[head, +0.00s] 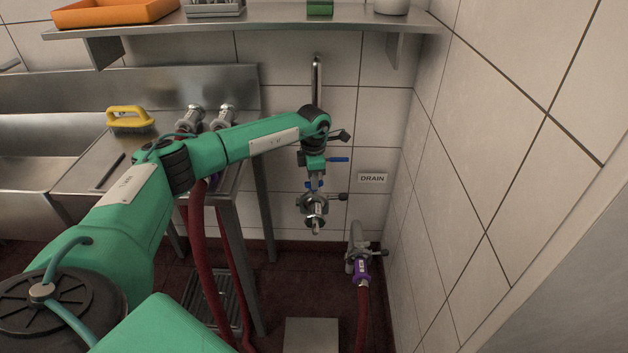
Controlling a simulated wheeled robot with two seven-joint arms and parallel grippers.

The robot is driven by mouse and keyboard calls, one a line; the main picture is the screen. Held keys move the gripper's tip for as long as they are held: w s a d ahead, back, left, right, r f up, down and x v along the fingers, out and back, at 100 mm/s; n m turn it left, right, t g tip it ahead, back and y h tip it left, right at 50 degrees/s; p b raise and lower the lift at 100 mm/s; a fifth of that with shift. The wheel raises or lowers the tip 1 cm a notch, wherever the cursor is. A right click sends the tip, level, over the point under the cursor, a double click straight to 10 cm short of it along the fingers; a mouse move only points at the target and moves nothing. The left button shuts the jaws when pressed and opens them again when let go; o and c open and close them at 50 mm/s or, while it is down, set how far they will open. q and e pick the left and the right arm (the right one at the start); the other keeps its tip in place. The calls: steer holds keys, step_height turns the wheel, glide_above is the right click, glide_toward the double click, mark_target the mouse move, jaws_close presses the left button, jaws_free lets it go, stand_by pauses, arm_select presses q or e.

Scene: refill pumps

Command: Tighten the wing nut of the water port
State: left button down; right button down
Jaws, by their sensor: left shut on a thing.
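The water port (314,206) is a metal fitting with a clamp, low on the tiled wall left of the DRAIN sign. A dark knob sticks out at its right side. My left gripper (314,187) comes down from above and is shut at the top of this fitting. What lies between its fingertips is small and mostly hidden; it appears to be the wing nut. A blue lever (339,159) shows beside the gripper. My right gripper is not in view.
The drain port (353,251), with a purple coupling (361,270) and red hose, is lower right. A DRAIN sign (373,178) hangs above it. A steel sink bench with a yellow-handled brush (129,118) stands left. A shelf (250,22) runs above; the right wall is close.

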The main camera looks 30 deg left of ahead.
arm_select(q)
steer(key=shift+m, duration=0.5)
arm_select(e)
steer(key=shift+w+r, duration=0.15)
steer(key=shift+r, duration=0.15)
arm_select(q)
steer(key=shift+r, duration=0.1)
steer(key=c, duration=1.5)
jaws_free()
step_height(320, 180, up, 14)
steer(key=shift+a+f, duration=0.1)
steer(key=shift+f, duration=0.05)
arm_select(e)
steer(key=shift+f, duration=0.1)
